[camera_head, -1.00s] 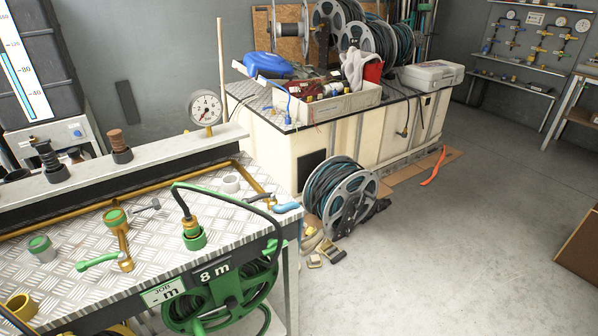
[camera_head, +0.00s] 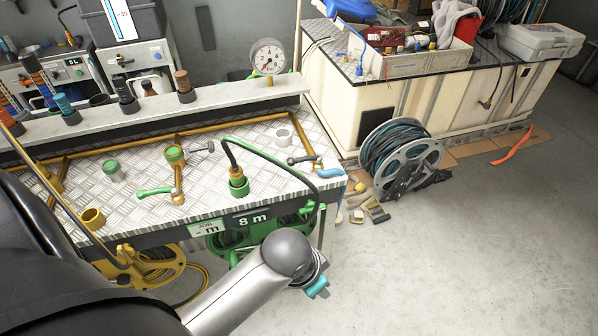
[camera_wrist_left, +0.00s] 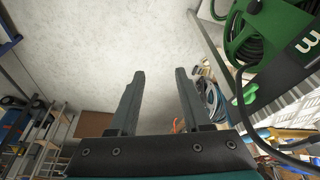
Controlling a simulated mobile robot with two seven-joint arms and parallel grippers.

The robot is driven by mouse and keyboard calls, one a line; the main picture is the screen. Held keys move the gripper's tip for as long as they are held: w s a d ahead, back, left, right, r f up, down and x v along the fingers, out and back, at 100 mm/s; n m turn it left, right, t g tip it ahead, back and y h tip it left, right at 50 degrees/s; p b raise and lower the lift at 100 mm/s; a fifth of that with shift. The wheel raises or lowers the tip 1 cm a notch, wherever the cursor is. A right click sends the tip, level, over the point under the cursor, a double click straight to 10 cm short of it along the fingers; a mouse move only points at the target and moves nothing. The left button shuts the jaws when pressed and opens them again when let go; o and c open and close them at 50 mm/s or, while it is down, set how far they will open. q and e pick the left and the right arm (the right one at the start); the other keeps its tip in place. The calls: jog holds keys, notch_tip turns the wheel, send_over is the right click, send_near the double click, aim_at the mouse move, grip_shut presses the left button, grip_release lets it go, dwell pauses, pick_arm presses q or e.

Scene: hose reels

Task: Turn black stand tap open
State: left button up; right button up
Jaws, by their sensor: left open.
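Two dark lever handles show on the checker-plate bench (camera_head: 135,205) in the head view. One dark lever (camera_head: 202,148) is beside a green-ringed brass fitting, and another dark lever (camera_head: 303,160) is at the bench's right end by a blue lever (camera_head: 330,172). I cannot tell which is the black stand tap. My left gripper (camera_head: 318,288) hangs over the floor in front of the bench, below and apart from both levers; its fingers are mostly hidden there. In the left wrist view my left gripper (camera_wrist_left: 160,73) is open and empty. My right gripper is not in view.
A green reel (camera_head: 228,238) hangs under the front edge. A grey hose reel (camera_head: 405,160) stands on the floor.

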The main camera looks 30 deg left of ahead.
pick_arm(q)
jog(key=w+r+m, duration=0.3)
jog(key=w+r, duration=0.2)
jog(key=w, duration=0.1)
jog(key=g+y, duration=0.2)
jog(key=y, duration=0.1)
send_near(298, 159)
jog(key=shift+m, duration=0.4)
jog(key=f, duration=0.2)
jog(key=f+b, duration=0.1)
jog(key=f, duration=0.2)
jog(key=w+a+f, duration=0.1)
jog(key=f, duration=0.2)
jog(key=shift+a, duration=0.15)
jog(key=shift+r, duration=0.1)
grip_shut()
dwell(0.4)
